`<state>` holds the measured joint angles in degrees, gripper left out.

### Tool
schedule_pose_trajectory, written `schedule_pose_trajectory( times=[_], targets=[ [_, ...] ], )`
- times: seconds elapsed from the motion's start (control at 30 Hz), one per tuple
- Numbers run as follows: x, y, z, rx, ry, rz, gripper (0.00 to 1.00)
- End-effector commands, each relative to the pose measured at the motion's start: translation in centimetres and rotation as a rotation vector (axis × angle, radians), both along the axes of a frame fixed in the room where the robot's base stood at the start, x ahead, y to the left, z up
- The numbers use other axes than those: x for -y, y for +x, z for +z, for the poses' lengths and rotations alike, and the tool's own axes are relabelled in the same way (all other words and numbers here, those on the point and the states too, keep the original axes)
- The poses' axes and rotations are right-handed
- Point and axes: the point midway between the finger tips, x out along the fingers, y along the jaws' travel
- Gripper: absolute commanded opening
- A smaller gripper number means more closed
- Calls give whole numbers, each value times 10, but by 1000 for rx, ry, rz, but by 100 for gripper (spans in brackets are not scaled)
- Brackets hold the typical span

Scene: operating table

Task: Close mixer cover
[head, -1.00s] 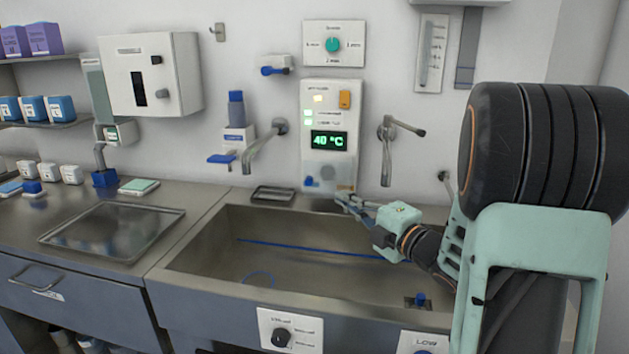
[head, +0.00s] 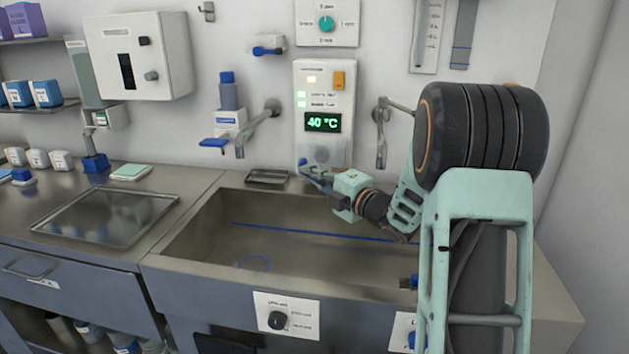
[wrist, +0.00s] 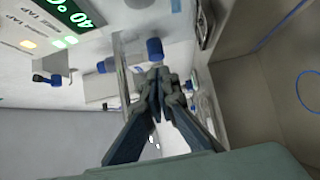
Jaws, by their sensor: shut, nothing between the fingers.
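The mixer panel (head: 324,85) is a white wall unit above the sink with a green 40 °C display, an orange switch and small lit lamps. In the wrist view its display (wrist: 78,12) is at the upper left. A thin, pale, see-through plate (wrist: 122,75) stands nearly edge-on beside the fingers there; it may be the mixer cover, but I cannot tell for sure. My gripper (head: 304,168) is in front of the panel's lower left part. In the wrist view my gripper (wrist: 158,78) is shut and empty, close to the plate; contact cannot be told.
The metal sink (head: 200,232) lies below, with a faucet (head: 258,128) left of the panel and another (head: 381,135) to its right. A soap bottle (head: 229,92) stands on a wall holder at the left. A small tray (head: 268,177) rests on the sink's back ledge.

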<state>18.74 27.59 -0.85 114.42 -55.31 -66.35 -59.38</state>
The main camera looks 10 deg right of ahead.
Motion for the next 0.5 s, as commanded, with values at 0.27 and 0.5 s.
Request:
schedule_pose_trajectory(
  times=[0.27,0.5],
  targets=[
    [3,13,0,0,-1,1,0],
    [4,14,0,0,0,1,0]
  ],
)
